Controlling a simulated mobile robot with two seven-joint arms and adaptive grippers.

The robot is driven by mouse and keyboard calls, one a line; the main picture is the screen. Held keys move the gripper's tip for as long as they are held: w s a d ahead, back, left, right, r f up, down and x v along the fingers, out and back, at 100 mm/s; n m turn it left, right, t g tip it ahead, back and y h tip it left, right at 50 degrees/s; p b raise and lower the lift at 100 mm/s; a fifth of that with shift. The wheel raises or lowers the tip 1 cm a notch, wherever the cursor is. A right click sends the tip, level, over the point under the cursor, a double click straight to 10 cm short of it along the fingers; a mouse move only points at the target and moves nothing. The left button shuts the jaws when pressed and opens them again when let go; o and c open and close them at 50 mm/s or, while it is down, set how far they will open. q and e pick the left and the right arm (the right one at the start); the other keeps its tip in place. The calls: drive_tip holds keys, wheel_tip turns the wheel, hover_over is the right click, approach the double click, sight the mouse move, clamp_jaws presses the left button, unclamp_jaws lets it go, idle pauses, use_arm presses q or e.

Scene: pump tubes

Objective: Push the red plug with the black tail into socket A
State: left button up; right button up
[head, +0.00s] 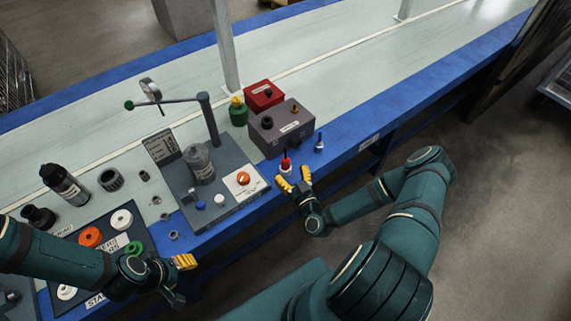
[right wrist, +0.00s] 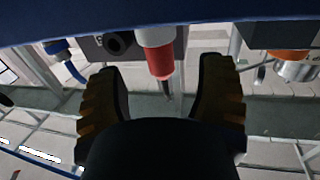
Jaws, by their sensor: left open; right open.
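The red plug (head: 286,163) stands at the table's front edge in the head view, a white collar below and a thin dark tail above. In the right wrist view the red plug (right wrist: 159,62) hangs from its white collar, its dark tail pointing down between the finger tips. My right gripper (head: 294,180) is open with its fingers either side, just in front of the plug, not closed on it. The grey socket box (head: 282,135) stands behind it with a black round port and an orange-topped one on top; I cannot read which is socket A. My left gripper (head: 184,262) is open and empty at the lower left.
A blue plug (head: 319,144) stands right of the red one. A grey pump station (head: 212,185) with a post and magnifier is left. The far belt is clear.

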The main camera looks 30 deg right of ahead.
sight(288, 167)
drive_tip(key=w, duration=0.3)
drive_tip(key=w+b, duration=0.1)
drive_tip(key=w, duration=0.1)
drive_tip(key=shift+d, duration=0.35)
drive_tip(key=shift+r, duration=0.1)
drive_tip(key=shift+c, duration=0.2)
drive_tip(key=shift+s, duration=0.1)
clamp_jaws()
